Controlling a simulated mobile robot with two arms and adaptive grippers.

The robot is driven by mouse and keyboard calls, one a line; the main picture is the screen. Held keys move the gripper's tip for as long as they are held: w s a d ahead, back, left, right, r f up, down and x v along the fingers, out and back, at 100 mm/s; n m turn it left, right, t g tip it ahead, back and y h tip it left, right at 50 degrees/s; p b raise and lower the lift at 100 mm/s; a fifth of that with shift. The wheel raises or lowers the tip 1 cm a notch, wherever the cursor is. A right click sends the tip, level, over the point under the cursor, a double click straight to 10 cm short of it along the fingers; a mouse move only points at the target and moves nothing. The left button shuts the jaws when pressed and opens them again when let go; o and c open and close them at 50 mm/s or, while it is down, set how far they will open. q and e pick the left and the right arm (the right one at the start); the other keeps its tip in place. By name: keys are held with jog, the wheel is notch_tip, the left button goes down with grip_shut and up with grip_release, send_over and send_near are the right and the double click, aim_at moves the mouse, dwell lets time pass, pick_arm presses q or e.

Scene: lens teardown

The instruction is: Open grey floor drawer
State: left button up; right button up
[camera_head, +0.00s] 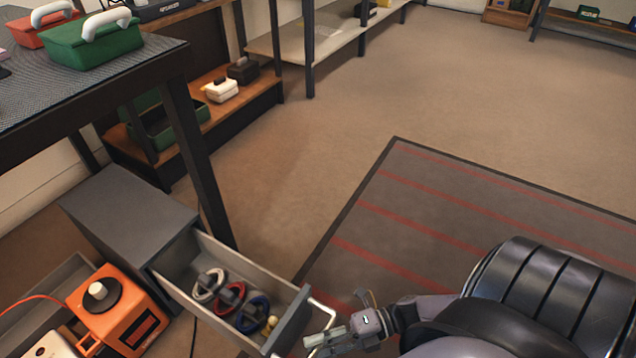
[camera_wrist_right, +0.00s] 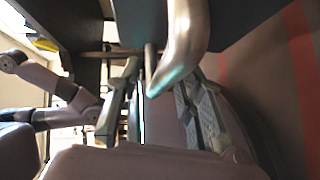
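The grey floor drawer unit (camera_head: 130,220) stands on the floor under the table at the lower left. Its drawer (camera_head: 232,262) is pulled well out toward the lower right and holds several ring-shaped items. The drawer's metal handle (camera_head: 327,312) is on its front; in the right wrist view, a curved metal bar (camera_wrist_right: 180,50), seemingly this handle, is close up. My right gripper (camera_head: 328,340) is at the handle's lower part. In the right wrist view its fingers (camera_wrist_right: 158,105) are spread, with the bar between or just beyond them; contact is unclear.
An orange machine (camera_head: 118,312) stands beside the unit, close to the drawer's left side. The table leg (camera_head: 200,160) stands just behind the drawer. A dark mat with red stripes (camera_head: 450,215) lies to the right. The floor beyond is clear.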

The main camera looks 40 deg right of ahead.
jog(key=v, duration=1.2)
jog(key=shift+a, duration=0.1)
